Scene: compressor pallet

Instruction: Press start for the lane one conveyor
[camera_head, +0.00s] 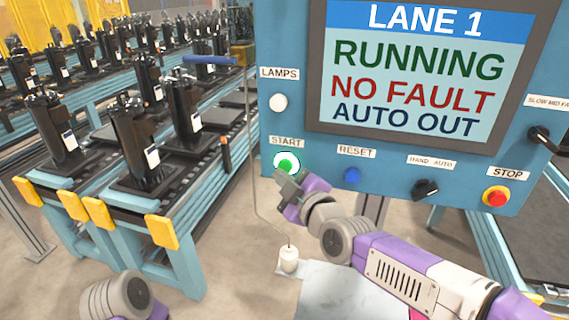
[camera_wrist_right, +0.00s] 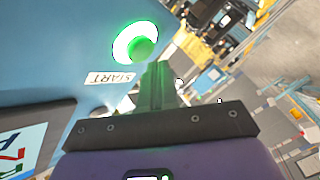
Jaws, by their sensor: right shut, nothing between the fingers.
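The control panel (camera_head: 390,160) is blue, with a screen (camera_head: 420,75) reading LANE 1, RUNNING, NO FAULT, AUTO OUT. The green start button (camera_head: 288,165) sits under the START label at the panel's lower left and is lit with a bright ring. It also shows in the right wrist view (camera_wrist_right: 141,47). My right gripper (camera_head: 284,180) is shut and empty, its tip just below the button in the head view. In the right wrist view the shut fingers (camera_wrist_right: 160,75) end close to the button's edge; whether they touch it I cannot tell. My left gripper is out of view.
The blue reset button (camera_head: 352,175), the hand/auto switch (camera_head: 425,189) and the red stop button (camera_head: 496,195) sit to the right on the panel. A white lamps button (camera_head: 278,102) is above start. Conveyors with black compressors (camera_head: 61,135) stand at left.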

